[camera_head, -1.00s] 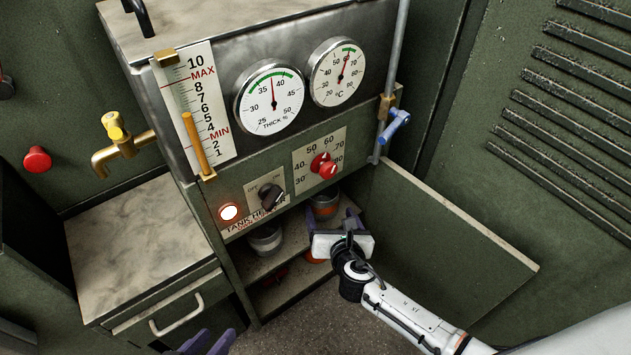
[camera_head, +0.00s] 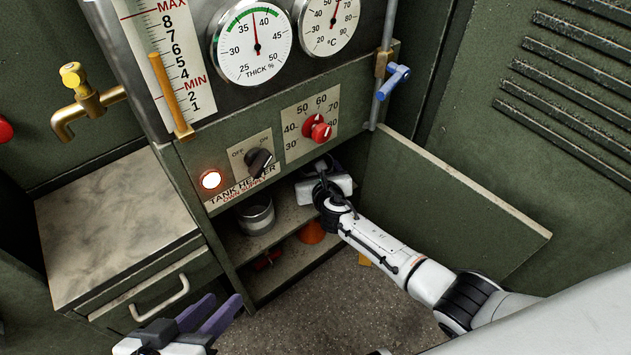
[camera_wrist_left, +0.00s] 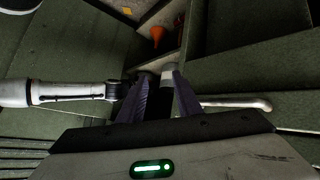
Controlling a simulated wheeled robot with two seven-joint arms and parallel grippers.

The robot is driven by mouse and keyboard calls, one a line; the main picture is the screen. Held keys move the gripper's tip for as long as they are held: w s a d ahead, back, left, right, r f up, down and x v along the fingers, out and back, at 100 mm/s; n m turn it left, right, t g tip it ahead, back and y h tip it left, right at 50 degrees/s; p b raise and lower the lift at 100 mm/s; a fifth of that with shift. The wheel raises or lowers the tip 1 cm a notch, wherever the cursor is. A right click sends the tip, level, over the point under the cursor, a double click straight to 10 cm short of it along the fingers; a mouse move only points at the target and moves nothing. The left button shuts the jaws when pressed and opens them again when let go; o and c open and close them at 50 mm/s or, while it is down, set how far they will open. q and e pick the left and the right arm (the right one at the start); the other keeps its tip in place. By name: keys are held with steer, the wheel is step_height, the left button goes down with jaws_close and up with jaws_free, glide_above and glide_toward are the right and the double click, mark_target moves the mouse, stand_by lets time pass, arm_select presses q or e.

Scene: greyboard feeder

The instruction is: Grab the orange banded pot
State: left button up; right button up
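The orange banded pot is not visible now in the head view; my right gripper (camera_head: 325,180) covers the right part of the upper shelf, where the pot showed earlier. The right gripper reaches into the cabinet below the red knob, and its fingertips are hidden, so I cannot tell whether it holds anything. A plain grey metal pot (camera_head: 257,215) stands on the shelf to its left. My left gripper (camera_head: 213,314), with purple fingers apart, is low in front of the drawer, empty and away from the pots. Its fingers also show in the left wrist view (camera_wrist_left: 163,85).
The control panel (camera_head: 262,140) overhangs the shelf (camera_head: 290,222). An open door panel (camera_head: 440,195) stands to the right. An orange cone-like thing (camera_head: 311,232) and a red item (camera_head: 268,261) sit below. A drawer cabinet (camera_head: 115,225) is at left.

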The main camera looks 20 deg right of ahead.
steer(key=shift+w, duration=0.1)
steer(key=c, duration=0.8)
steer(key=shift+c, duration=0.5)
steer(key=shift+r, duration=0.15)
